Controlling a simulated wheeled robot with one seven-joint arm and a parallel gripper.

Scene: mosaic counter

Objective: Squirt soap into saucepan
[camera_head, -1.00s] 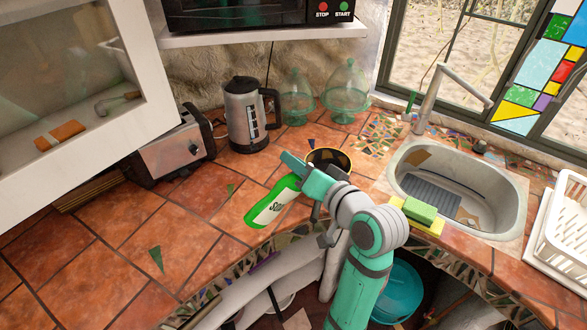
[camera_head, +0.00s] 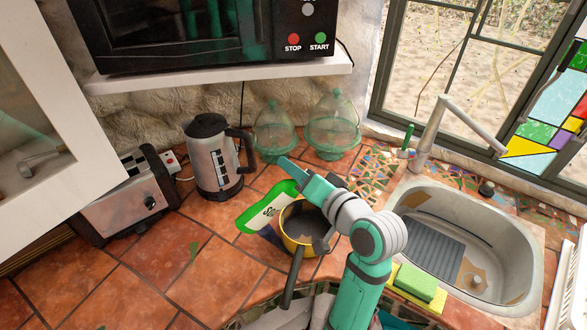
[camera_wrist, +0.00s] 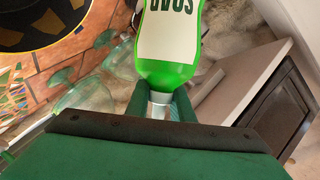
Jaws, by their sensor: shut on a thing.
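The green soap bottle (camera_head: 262,208) with a white label is held tilted, its body toward the lower left. My gripper (camera_head: 300,182) is shut on its neck end. In the wrist view the bottle (camera_wrist: 168,40) is neck down in the picture, its narrow grey neck between my fingers (camera_wrist: 162,103). The yellow saucepan (camera_head: 302,249), dark inside, stands on the tiled counter just right of and below the bottle in the head view. Its dark handle points toward the front edge. My gripper and wrist cover part of its far right rim. The wrist view shows part of the saucepan (camera_wrist: 35,22) at upper left.
A kettle (camera_head: 212,160), a toaster (camera_head: 130,205) and two glass domes (camera_head: 275,130) (camera_head: 333,122) stand behind and left. The sink (camera_head: 490,255) is at right, with a green sponge (camera_head: 418,281) before it. A microwave (camera_head: 200,35) sits on a shelf above.

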